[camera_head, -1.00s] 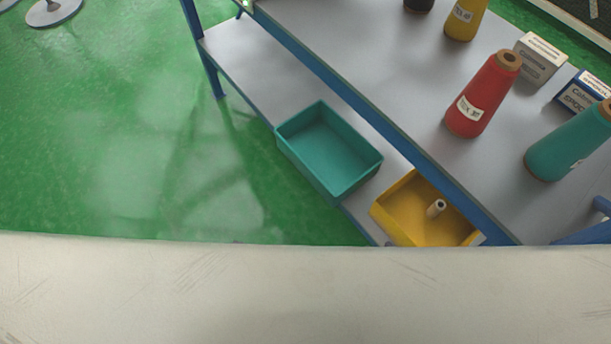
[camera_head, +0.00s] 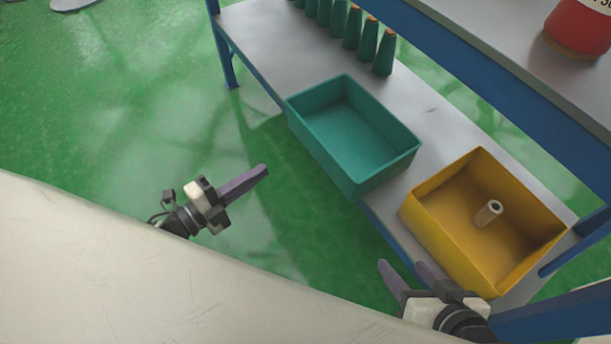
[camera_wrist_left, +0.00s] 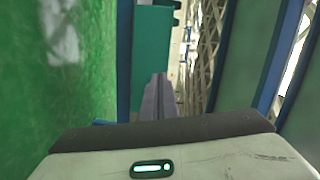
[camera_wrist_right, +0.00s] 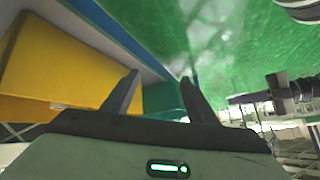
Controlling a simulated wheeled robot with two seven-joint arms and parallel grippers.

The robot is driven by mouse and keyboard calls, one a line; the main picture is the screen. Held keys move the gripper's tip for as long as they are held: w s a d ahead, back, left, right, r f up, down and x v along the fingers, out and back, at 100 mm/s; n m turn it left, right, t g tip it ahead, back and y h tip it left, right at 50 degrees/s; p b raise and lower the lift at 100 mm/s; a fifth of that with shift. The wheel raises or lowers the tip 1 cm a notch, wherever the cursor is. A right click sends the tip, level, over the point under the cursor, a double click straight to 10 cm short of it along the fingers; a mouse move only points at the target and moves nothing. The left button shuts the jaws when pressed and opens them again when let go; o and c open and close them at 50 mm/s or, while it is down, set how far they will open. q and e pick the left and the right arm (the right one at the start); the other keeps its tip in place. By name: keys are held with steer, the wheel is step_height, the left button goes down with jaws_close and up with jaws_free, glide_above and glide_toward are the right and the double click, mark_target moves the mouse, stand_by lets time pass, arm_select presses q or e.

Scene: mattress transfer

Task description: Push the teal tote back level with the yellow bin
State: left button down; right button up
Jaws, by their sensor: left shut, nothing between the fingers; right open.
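The teal tote (camera_head: 322,152) stands on the lower shelf and looks empty; its front juts past the shelf's front edge. The yellow bin (camera_head: 447,254) stands to its right, set further back, with a small pale tube (camera_head: 488,213) inside. My left gripper (camera_head: 264,170) is shut and empty, in front of the tote and apart from it in the head view. In the left wrist view its fingers (camera_wrist_left: 160,78) point at the teal wall (camera_wrist_left: 152,45). My right gripper (camera_head: 403,266) is open and empty in front of the yellow bin, which fills the left of the right wrist view (camera_wrist_right: 50,70).
The grey lower shelf (camera_head: 440,115) has bare room behind the tote. Several dark green cones (camera_head: 352,30) stand at its far left. The upper shelf (camera_head: 500,40) with its blue edge overhangs the back, bearing a red spool (camera_head: 578,28). Green floor (camera_head: 120,110) is clear in front.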

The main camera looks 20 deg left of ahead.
arm_select(q)
step_height(320, 180, down, 3)
steer(key=m+h+b, duration=0.2)
steer(key=m, duration=0.2)
steer(key=g+b, duration=0.1)
steer(key=b, duration=0.3)
glide_toward(317, 149)
steer(key=shift+h, duration=0.3)
steer(key=x, duration=0.5)
steer(key=shift+f, duration=0.15)
steer(key=shift+w+d, duration=0.35)
steer(key=shift+w, duration=0.3)
arm_select(e)
steer(key=a, duration=0.1)
steer(key=a+y, duration=0.1)
steer(key=a+t, duration=0.1)
steer(key=shift+w+r+y, duration=0.25)
steer(key=shift+r+y, duration=0.15)
